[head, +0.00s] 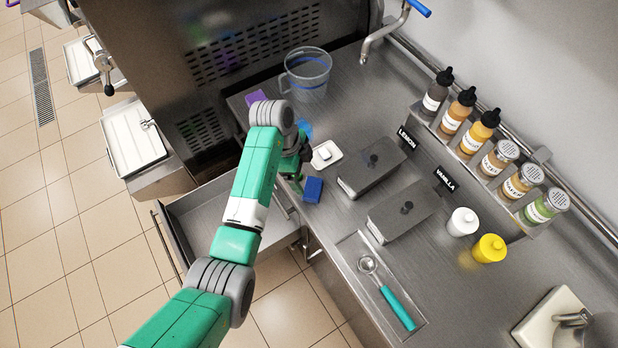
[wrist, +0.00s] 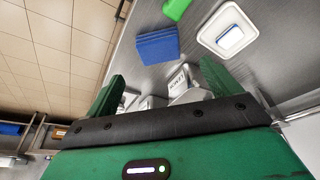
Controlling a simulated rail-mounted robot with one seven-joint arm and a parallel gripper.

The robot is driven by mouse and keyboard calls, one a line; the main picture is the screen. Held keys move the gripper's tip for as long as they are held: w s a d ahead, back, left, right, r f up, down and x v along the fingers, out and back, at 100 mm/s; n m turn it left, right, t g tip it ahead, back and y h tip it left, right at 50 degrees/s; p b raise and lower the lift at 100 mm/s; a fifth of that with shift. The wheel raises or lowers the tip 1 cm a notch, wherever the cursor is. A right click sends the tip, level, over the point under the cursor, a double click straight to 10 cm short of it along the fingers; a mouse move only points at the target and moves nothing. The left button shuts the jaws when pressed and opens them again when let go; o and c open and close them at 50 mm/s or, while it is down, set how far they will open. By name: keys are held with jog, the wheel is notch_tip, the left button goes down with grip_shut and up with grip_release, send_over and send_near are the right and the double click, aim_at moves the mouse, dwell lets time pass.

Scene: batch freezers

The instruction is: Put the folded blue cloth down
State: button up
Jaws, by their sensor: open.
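The folded blue cloth (head: 313,190) lies flat on the steel counter near its front edge, beside the open drawer. It also shows in the wrist view (wrist: 157,47), beyond the fingertips. My gripper (head: 294,179) is just left of the cloth in the head view, partly hidden by my own wrist. In the wrist view my gripper (wrist: 160,82) has its two green fingers apart with nothing held between them. The cloth looks clear of both fingers.
A white dish (head: 334,163) with a white block stands close behind the cloth. Lidded steel containers (head: 372,168) stand to the right. An open drawer (head: 220,205) juts out below the counter edge. A clear jug (head: 306,76) and a purple item (head: 256,97) are farther back.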

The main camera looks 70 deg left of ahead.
jog(key=v, duration=0.4)
jog(key=shift+r, duration=0.1)
jog(key=w+d+r+n+t+y, duration=0.1)
jog(key=w+d+r+t+y, duration=0.3)
jog(key=w+r, duration=0.6)
jog(key=w+d+r+n+t+y, duration=0.1)
jog(key=w+d+r+t, duration=0.2)
jog(key=w+d+r, duration=0.55)
jog(key=w+d+r+n+t+y, duration=0.1)
jog(key=w+d+r+t, duration=0.3)
jog(key=r, duration=0.5)
jog(key=w+d+r+n+t, duration=0.1)
jog(key=w+d+r, duration=0.1)
jog(key=d+r, duration=0.55)
jog(key=s+d+r+n+t+h, duration=0.1)
jog(key=s+d+r+t+h, duration=0.1)
jog(key=s+d+r+t, duration=0.3)
jog(key=s+d+r+n+t+h, duration=0.1)
jog(key=s+d+r+t, duration=0.4)
jog(key=d+r, duration=0.9)
jog(key=s+r+h, duration=0.1)
jog(key=s+r, duration=0.2)
jog(key=shift+s+d+r+n, duration=0.25)
jog(key=shift+s+r+n, duration=0.1)
jog(key=shift+n, duration=0.05)
